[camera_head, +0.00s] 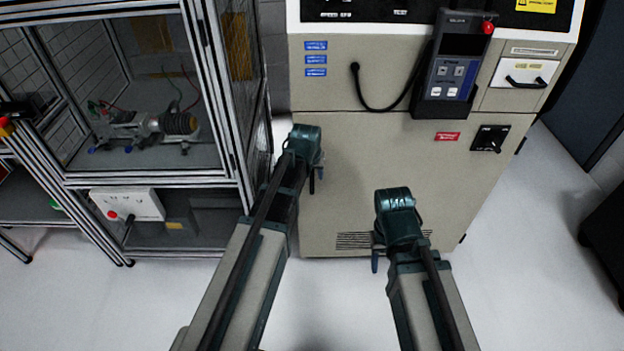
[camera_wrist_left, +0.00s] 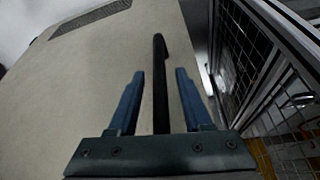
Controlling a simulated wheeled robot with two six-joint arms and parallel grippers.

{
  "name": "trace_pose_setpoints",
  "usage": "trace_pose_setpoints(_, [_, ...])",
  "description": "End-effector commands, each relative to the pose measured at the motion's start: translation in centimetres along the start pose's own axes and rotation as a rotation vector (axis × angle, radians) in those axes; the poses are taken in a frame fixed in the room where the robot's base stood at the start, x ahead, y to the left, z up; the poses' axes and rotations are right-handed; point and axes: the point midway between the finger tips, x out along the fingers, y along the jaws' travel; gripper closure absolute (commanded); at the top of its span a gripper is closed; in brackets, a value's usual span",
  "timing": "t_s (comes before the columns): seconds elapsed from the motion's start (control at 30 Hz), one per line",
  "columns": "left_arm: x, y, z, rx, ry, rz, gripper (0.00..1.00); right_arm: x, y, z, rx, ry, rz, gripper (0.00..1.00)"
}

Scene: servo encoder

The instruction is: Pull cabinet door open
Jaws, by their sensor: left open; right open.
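The beige control cabinet (camera_head: 350,150) stands upright, its lower door panel flush with the front. In the left wrist view the panel (camera_wrist_left: 105,80) lies beyond my left gripper (camera_wrist_left: 158,100), which is open. A vertical black handle bar (camera_wrist_left: 160,85) shows between its two blue fingers, with gaps visible on both sides. In the head view my left gripper (camera_head: 315,175) is at the left edge of the door, and the bar is hidden behind it. My right gripper (camera_head: 377,250) is open and empty in front of the lower door, near the vent (camera_head: 352,240).
A metal-framed mesh cage (camera_head: 215,95) stands close left of the cabinet. A teach pendant (camera_head: 452,65) with a black cable (camera_head: 360,95) hangs on the upper front. A black latch (camera_head: 489,138) is at right. White floor (camera_head: 520,270) is clear at right.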

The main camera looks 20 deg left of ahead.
Motion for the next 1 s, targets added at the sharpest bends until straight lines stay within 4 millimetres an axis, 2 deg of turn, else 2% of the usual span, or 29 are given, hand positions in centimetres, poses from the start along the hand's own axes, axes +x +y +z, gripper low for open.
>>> trace_pose_setpoints(0.23, [0.01, -0.01, -0.02, 0.0, 0.0, 0.0, 0.5, 0.0, 0.0, 0.0, 0.0, 0.0, 0.0, 0.5])
trace_pose_setpoints(0.5, [0.01, -0.01, -0.02, 0.0, 0.0, 0.0, 0.99, 0.0, 0.0, 0.0, 0.0, 0.0, 0.0, 0.5])
trace_pose_setpoints(1.0, [0.02, -0.01, -0.01, 0.0, 0.0, 0.0, 1.0, 0.01, 0.0, 0.0, 0.0, 0.0, 0.0, 0.5])
